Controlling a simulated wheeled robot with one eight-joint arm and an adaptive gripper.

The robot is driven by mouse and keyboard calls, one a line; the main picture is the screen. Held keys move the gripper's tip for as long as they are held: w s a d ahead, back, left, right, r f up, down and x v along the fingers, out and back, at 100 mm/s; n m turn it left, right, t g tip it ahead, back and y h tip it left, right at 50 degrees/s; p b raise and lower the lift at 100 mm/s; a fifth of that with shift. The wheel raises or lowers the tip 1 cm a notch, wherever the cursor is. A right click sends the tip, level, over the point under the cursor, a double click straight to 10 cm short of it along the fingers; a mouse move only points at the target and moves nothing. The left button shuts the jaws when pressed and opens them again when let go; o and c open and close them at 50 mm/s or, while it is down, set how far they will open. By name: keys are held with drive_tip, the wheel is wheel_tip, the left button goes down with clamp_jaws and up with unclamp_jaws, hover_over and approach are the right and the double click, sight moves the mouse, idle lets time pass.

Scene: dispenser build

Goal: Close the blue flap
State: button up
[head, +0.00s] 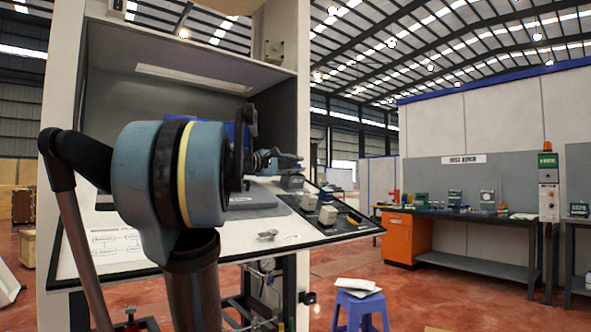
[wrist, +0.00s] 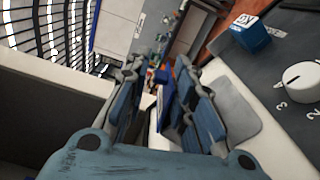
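A blue part (head: 229,132) shows in the head view inside the grey booth, mostly hidden behind my arm; it may be the flap, but I cannot tell how far open it stands. My gripper (head: 294,160) is at the right side of the booth, above the sloping desk. In the wrist view my gripper (wrist: 167,68) has its two fingers apart. A narrow blue piece (wrist: 166,98) shows in the gap between them, beyond or beside the fingers; I cannot tell whether it is the flap or touches them.
The sloping desk (head: 120,252) carries a dark panel with several small parts. A blue block (wrist: 250,34) and a white knob (wrist: 299,81) show in the wrist view. A blue stool (head: 359,305) stands on the floor. An orange cabinet (head: 403,238) and workbench are farther right.

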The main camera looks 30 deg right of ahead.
drive_tip(key=shift+s+a, duration=0.2)
drive_tip(key=shift+a, duration=4.85)
